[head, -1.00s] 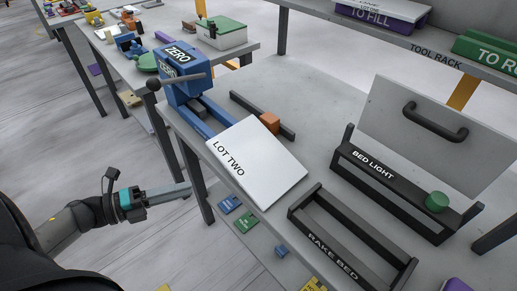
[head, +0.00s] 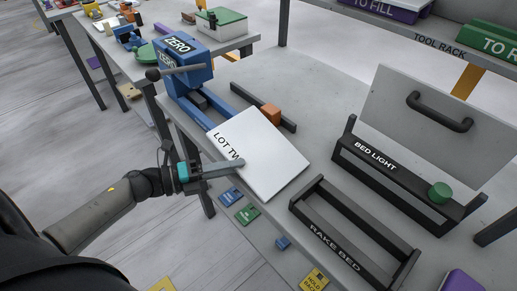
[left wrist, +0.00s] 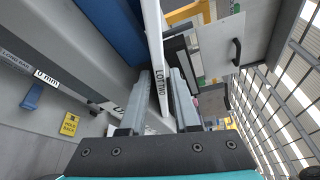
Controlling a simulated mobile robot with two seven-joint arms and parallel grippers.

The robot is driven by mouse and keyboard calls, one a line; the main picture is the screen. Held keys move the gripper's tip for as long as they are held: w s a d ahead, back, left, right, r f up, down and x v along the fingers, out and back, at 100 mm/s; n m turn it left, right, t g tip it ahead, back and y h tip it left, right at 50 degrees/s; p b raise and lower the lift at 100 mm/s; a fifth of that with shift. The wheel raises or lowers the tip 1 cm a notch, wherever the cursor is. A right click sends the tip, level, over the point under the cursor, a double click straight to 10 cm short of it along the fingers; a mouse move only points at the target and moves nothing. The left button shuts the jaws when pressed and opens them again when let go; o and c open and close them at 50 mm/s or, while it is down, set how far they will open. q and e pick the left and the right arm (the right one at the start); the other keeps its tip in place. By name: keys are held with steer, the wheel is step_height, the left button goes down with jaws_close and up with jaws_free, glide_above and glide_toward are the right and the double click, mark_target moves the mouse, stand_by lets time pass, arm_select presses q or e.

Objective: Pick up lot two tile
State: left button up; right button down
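The lot two tile (head: 264,152) is a pale square slab lying tilted on the blue stand (head: 222,104) at the workbench's left side. My left gripper (head: 236,164) reaches in from the left and overlaps the tile's near left edge, covering part of its label. In the left wrist view the tile (left wrist: 154,35) shows nearly edge-on, running between the two fingers (left wrist: 161,85). The fingers stand apart with gaps beside the tile, so the gripper looks open. Whether either finger touches the tile is not clear. My right gripper is not in view.
The black rake bed frame (head: 337,252) stands right of the tile, with the bed light rack (head: 375,161) behind it. An orange block (head: 271,113) sits on a dark bar just behind the tile. The blue zero block (head: 178,62) and its lever stand at the far left.

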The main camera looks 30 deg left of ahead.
mark_target(259, 150)
arm_select(q)
steer(key=shift+x, duration=1.7)
steer(key=shift+w+r, duration=0.1)
steer(key=shift+a, duration=0.1)
steer(key=shift+c, duration=0.3)
jaws_close()
steer(key=shift+r, duration=0.1)
